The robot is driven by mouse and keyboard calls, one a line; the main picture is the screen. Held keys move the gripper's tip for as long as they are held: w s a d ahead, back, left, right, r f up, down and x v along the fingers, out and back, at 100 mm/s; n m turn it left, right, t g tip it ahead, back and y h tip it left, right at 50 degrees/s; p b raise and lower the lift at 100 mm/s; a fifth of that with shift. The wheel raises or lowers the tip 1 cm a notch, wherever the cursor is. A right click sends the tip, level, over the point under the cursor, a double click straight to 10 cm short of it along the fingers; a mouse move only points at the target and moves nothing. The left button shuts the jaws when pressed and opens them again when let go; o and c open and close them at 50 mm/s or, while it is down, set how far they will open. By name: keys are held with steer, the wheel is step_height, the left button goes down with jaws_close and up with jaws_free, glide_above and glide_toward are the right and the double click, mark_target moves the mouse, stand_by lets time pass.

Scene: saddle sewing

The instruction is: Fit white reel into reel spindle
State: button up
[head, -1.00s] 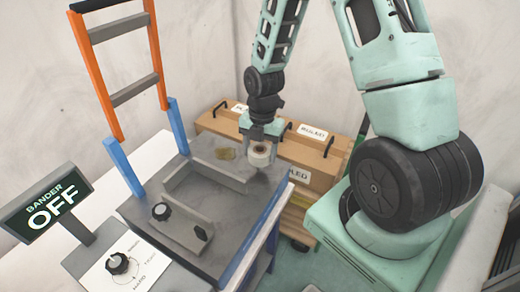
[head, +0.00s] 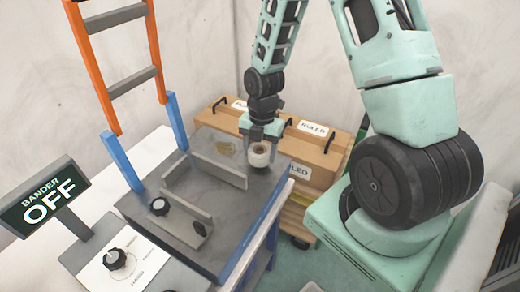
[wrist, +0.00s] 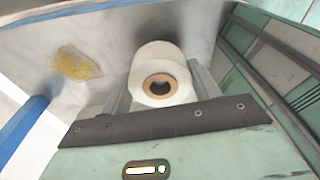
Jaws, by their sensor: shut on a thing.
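My gripper (head: 261,142) points down over the far right part of the grey worktop (head: 235,225), shut on a white reel (head: 260,155). The reel is a short white roll with a brown core. In the wrist view, the reel (wrist: 158,65) sits between the grey fingers with the open hole of its core facing the camera. In the head view it appears close to the worktop surface; I cannot tell whether it touches. I cannot clearly make out the reel spindle in either view.
Grey upright plates (head: 218,171) and a black knob (head: 159,207) stand on the worktop. A bander sign reading OFF (head: 45,205) is at the left. An orange ladder-like frame (head: 112,60) rises behind. Wooden boxes (head: 305,150) stand beyond. A yellowish patch (wrist: 77,63) marks the worktop.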

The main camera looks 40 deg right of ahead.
steer(key=shift+f+b, duration=0.65)
steer(key=shift+f, duration=0.4)
steer(key=o, duration=1.1)
steer(key=shift+r, duration=0.1)
step_height(320, 180, up, 17)
steer(key=w+d, duration=0.1)
steer(key=d, duration=0.1)
